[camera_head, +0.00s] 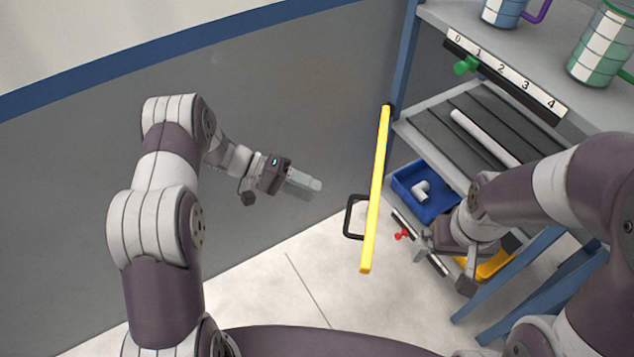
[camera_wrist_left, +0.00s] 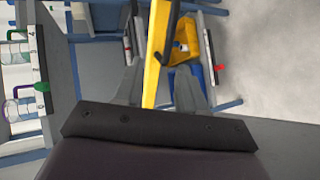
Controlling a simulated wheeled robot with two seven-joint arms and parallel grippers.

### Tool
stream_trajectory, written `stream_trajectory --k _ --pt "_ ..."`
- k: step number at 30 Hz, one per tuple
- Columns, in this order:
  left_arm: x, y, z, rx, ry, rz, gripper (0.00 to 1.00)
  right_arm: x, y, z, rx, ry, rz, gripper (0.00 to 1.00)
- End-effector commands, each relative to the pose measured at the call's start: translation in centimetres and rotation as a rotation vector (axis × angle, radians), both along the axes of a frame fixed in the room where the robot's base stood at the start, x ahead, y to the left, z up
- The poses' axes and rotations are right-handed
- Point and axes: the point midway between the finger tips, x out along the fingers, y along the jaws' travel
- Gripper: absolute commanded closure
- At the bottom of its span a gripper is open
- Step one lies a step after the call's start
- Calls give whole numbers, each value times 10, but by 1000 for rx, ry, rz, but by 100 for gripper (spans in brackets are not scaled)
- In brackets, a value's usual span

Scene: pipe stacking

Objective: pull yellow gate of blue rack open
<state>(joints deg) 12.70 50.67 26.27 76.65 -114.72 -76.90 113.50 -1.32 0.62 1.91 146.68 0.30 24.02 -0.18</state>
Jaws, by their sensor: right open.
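The yellow gate (camera_head: 377,185) is a long bar joined at its far end to the blue post of the rack (camera_head: 404,60). It stands swung out from the rack front, pointing toward me, with its black handle (camera_head: 350,218) on its left side. My left gripper (camera_head: 316,187) is left of the gate and apart from it. In the left wrist view its fingers (camera_wrist_left: 158,85) are spread and empty, with the gate (camera_wrist_left: 158,50) beyond them. My right gripper (camera_head: 445,262) is open by the rack's lower front, right of the gate.
A blue bin (camera_head: 408,178) with a white pipe fitting (camera_head: 421,190) sits low in the rack. A pale pipe (camera_head: 485,138) lies on the middle shelf. Mugs stand on the top shelf. A grey wall (camera_head: 80,170) is at left; the floor (camera_head: 300,270) before the gate is clear.

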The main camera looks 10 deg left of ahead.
Motion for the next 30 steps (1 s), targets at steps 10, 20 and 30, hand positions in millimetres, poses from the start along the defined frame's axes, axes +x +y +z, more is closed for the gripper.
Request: stream_trajectory --k 10,20,30 --pt "-6 33 5 1 2 2 60 0 0 14 0 0 0 1" --pt "-12 63 10 1 3 1 60 0 0 24 0 0 0 1" --pt "-16 79 12 1 3 -1 60 0 0 27 0 0 0 1"
